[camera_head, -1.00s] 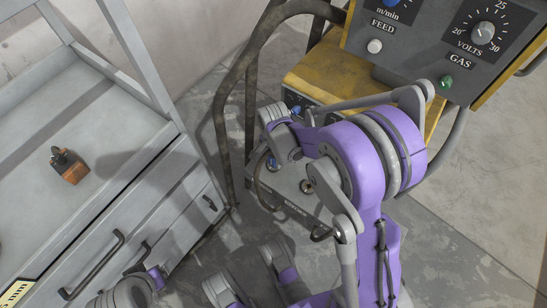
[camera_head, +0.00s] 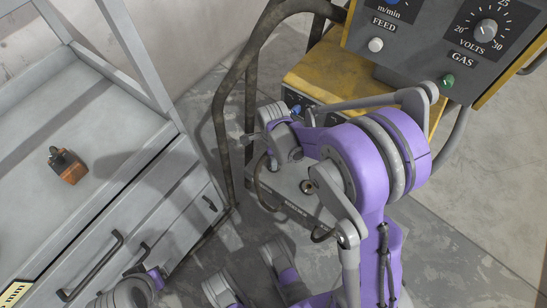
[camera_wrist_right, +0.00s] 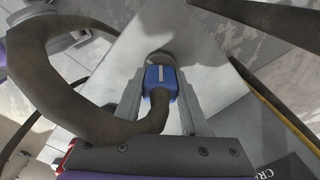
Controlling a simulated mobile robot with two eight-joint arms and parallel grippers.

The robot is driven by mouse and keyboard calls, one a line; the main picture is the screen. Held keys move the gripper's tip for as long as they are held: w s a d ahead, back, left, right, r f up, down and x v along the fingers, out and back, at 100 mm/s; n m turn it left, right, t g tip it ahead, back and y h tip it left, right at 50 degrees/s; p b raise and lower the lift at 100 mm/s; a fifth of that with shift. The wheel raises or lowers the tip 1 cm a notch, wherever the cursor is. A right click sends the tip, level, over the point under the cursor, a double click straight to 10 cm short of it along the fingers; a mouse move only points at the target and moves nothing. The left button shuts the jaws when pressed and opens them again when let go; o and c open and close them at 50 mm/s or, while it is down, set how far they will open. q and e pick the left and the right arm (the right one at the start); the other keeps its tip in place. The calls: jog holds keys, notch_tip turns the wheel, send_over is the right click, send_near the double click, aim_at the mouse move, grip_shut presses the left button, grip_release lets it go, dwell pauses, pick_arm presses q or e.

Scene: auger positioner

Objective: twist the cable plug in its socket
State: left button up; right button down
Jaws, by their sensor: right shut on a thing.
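My right gripper (camera_wrist_right: 160,88) is shut on the plug, one grey finger on each side. A thick dark cable (camera_wrist_right: 100,128) runs from the plug and loops to the left. How deep the plug sits in the socket cannot be told. In the head view, my purple right arm reaches to the front of the welding machine (camera_head: 345,85) and largely hides the plug and socket. My left gripper is not in view.
The welding machine has dials and a yellow shelf (camera_head: 310,75); a dark bent pipe (camera_head: 228,95) stands beside it. Concrete floor (camera_head: 480,190) is clear at right.

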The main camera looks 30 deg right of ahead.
jog(key=shift+c, duration=1.6)
grip_release()
notch_tip(320, 180, up, 11)
jog(key=p, duration=0.3)
jog(key=shift+p, duration=0.3)
jog(key=shift+f, duration=0.1)
